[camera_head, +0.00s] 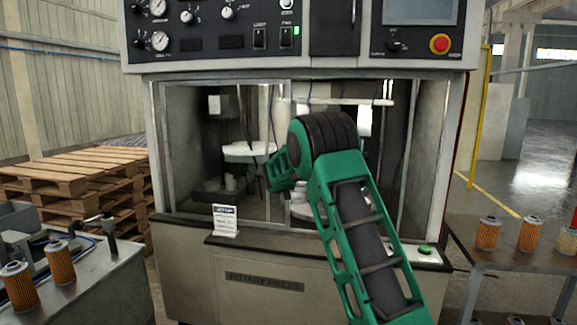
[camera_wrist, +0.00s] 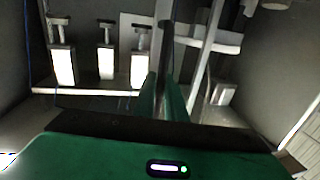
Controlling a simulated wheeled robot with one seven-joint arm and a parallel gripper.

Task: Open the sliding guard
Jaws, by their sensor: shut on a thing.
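The sliding guard (camera_head: 288,97) is a clear panel with thin metal framing on the front of the rotary press. Its upright edge shows left of my arm's wrist in the head view; how far the guard stands open is hard to tell. My gripper (camera_head: 270,178) is at the front of the press, partly hidden by my own green arm. In the wrist view my gripper (camera_wrist: 164,98) has its green fingers close together around a dark upright bar (camera_wrist: 165,40), which looks like the guard's handle or edge. The contact itself is partly hidden by the fingers.
The press has a control panel (camera_head: 300,38) above and a label card (camera_head: 226,220) on its front ledge. A bench (camera_head: 95,285) with orange filter cartridges (camera_head: 60,262) stands left, a table (camera_head: 500,255) with more cartridges right. Pallets (camera_head: 75,180) are behind left.

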